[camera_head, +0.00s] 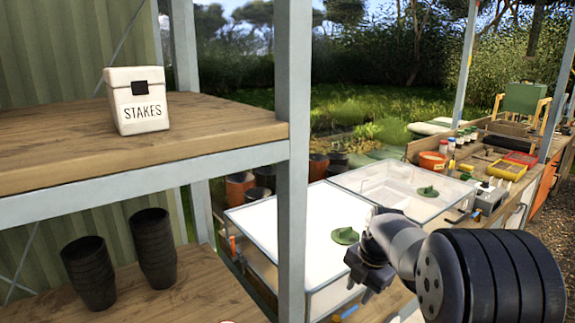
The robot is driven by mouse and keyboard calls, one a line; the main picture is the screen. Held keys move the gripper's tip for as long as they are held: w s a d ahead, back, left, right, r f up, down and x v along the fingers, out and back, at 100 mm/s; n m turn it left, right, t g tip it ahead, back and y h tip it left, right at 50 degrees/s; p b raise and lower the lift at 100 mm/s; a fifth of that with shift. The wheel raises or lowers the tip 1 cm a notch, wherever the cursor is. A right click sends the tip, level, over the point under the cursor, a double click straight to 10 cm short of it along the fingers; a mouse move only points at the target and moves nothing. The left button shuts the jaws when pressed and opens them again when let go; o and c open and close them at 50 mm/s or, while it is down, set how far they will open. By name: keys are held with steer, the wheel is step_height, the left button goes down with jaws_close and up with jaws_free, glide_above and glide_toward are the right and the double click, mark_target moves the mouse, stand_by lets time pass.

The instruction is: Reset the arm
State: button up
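My arm reaches in from the lower right corner of the head view, with a dark round joint and a grey link. My gripper (358,277), small and dark, is at the end of the grey link. It appears in front of the white-topped boxes, to the right of the grey shelf post. Its fingers are small and dark, and I cannot tell whether they are apart or together. No held object is visible at it.
A wooden shelf (60,150) on a grey post (293,130) bears a white STAKES box (140,100). Stacks of black pots (90,272) (153,248) stand below. White-topped boxes (265,240) (395,190) carry green pieces (345,236) (428,191). A cluttered bench (465,165) stands behind.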

mark_target(355, 307)
steer(key=f, duration=0.4)
steer(key=w+a+f, duration=0.1)
steer(key=f, duration=0.2)
steer(key=shift+s+d+r+m+p, duration=0.15)
steer(key=shift+r+m+p, duration=0.15)
steer(key=shift+m+p, duration=0.15)
steer(key=shift+s+d+m+p, duration=0.15)
steer(key=shift+s+m+p, duration=0.15)
steer(key=shift+m, duration=0.35)
steer(key=shift+s+h, duration=0.1)
steer(key=shift+h, duration=0.2)
